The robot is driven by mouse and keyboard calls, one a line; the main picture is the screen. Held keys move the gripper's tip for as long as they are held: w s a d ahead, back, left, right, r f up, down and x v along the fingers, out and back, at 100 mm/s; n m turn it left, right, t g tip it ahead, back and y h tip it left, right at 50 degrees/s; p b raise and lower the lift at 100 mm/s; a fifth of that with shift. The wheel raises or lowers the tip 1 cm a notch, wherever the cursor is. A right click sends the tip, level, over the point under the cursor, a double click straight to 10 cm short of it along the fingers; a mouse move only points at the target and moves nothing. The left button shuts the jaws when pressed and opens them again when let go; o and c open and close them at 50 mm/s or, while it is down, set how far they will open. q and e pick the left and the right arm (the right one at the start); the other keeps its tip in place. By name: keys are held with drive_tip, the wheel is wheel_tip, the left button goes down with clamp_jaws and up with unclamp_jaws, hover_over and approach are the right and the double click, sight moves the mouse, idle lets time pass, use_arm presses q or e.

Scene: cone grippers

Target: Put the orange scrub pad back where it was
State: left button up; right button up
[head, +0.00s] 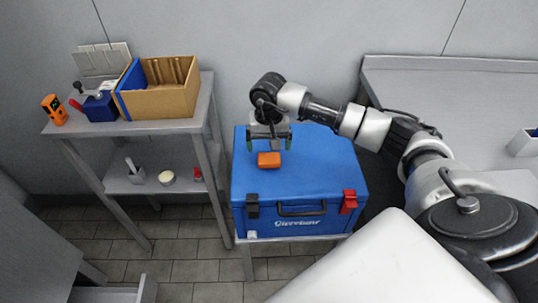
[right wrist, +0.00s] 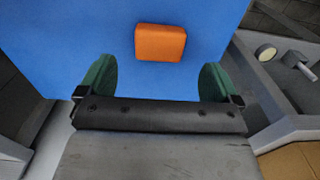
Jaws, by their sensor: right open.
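The orange scrub pad (head: 269,159) lies flat on the lid of the blue case (head: 330,168), left of the lid's middle in the head view. In the right wrist view the pad (right wrist: 160,42) shows whole on the blue lid (right wrist: 60,40), beyond and between the green fingertips. My right gripper (head: 269,143) is open and empty, just above and behind the pad; the fingers (right wrist: 158,80) do not touch it. My left gripper is not in view.
A grey shelf table (head: 160,126) stands left of the case, with a cardboard box (head: 160,103), a blue vise-like tool (head: 100,106) and an orange device (head: 54,110) on top. A lower shelf holds small items. A grey counter (head: 440,85) is at the right.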

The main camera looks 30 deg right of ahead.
sight(269, 158)
wheel_tip(269, 158, up, 6)
drive_tip(key=shift+f, duration=0.1)
idle(0.6)
